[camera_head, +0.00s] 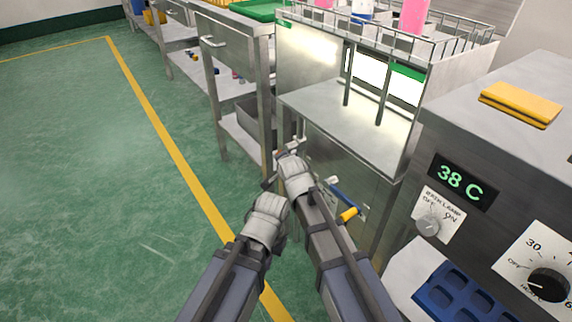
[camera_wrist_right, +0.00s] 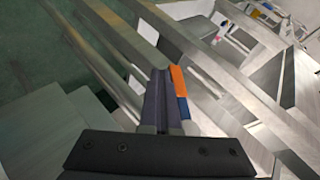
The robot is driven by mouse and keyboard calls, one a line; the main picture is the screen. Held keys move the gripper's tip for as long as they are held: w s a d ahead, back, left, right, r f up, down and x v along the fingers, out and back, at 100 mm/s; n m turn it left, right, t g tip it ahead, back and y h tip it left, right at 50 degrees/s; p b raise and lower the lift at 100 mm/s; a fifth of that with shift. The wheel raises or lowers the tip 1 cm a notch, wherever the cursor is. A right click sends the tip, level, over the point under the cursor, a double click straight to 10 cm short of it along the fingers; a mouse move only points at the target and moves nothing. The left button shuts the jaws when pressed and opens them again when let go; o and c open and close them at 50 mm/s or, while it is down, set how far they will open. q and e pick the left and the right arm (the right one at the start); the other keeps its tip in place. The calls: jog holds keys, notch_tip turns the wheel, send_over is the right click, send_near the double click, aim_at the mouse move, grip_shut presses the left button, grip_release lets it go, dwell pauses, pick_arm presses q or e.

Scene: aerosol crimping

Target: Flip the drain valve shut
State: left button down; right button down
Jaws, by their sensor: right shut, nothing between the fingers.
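A blue lever (camera_head: 347,194) and a yellow grip (camera_head: 348,214) show on the front of the steel cabinet, just right of my right forearm. I cannot tell for certain which is the drain valve's handle. My right gripper (camera_head: 288,155) is at the cabinet's left front edge, its fingers mostly hidden by the wrist in the head view. In the right wrist view my right gripper (camera_wrist_right: 158,98) is shut and empty, with an orange piece (camera_wrist_right: 178,79) and a blue piece (camera_wrist_right: 182,107) close beside its fingers. My left gripper (camera_head: 272,208) is lower left; its fingers are hidden.
The steel cabinet (camera_head: 345,115) carries a railed top with pink bottles (camera_head: 413,15). A grey control panel (camera_head: 462,182) reading 38 C stands at right, with a blue tray (camera_head: 450,295) below. Steel benches stand behind. Green floor (camera_head: 80,170) at left is clear.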

jog(key=shift+w+a+r+p, duration=0.6)
jog(key=shift+w+a, duration=0.15)
jog(key=shift+w, duration=0.3)
jog(key=shift+d, duration=0.1)
dwell(1.0)
jog(key=shift+d+f+b, duration=0.15)
jog(key=shift+f+b, duration=0.3)
jog(key=shift+b, duration=0.05)
jog(key=s+d+f+b, duration=0.3)
jog(key=s, duration=0.8)
jog(key=shift+s, duration=0.2)
jog(key=shift+s, duration=0.1)
